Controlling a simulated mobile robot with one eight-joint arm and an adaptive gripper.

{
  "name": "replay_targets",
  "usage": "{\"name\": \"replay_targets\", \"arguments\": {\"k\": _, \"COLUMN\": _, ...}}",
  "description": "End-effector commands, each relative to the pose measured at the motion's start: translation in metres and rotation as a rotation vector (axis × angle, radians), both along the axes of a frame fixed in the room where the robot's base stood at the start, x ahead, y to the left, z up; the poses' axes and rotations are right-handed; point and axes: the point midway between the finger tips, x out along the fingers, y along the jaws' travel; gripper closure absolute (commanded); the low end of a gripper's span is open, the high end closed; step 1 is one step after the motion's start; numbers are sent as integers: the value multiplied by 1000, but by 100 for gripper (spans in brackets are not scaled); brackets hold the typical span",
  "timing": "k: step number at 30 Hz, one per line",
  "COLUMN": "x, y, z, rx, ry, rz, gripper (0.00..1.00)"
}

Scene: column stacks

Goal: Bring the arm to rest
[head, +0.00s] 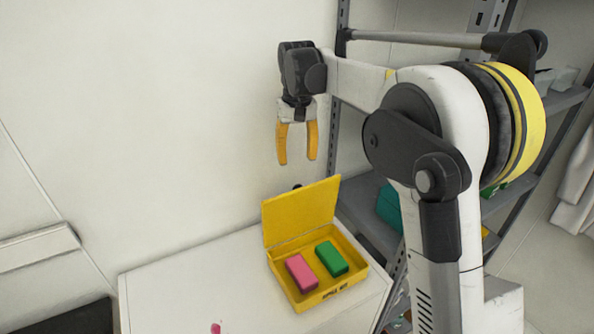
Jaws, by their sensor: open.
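My gripper (297,158) hangs pointing down above the white cabinet top, with its two orange fingers apart and nothing between them. It is clear of the yellow box (295,218) below it. My white and black arm reaches in from the right, bent at the elbow, and hides part of the shelf behind it.
The yellow box stands with its lid up on the white cabinet top (192,280). A pink block (301,273) and a green block (331,259) lie inside. A small pink thing (215,328) shows at the bottom edge. A grey metal shelf (375,213) stands close behind my arm.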

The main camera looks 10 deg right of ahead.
Motion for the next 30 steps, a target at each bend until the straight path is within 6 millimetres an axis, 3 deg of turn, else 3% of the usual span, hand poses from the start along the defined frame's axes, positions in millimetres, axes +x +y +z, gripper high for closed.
{"name": "replay_targets", "arguments": {"k": 13, "x": -1, "y": 0, "z": 9, "rx": 0, "ry": -2, "rz": 0, "gripper": 48}}
{"name": "replay_targets", "arguments": {"k": 17, "x": -14, "y": -4, "z": 13, "rx": 2, "ry": -27, "rz": -5, "gripper": 48}}
{"name": "replay_targets", "arguments": {"k": 20, "x": -39, "y": -11, "z": 18, "rx": 7, "ry": -79, "rz": -12, "gripper": 48}}
{"name": "replay_targets", "arguments": {"k": 24, "x": -91, "y": -24, "z": 20, "rx": 14, "ry": -179, "rz": -27, "gripper": 48}}
{"name": "replay_targets", "arguments": {"k": 30, "x": -171, "y": -40, "z": 0, "rx": 22, "ry": -327, "rz": -48, "gripper": 48}}
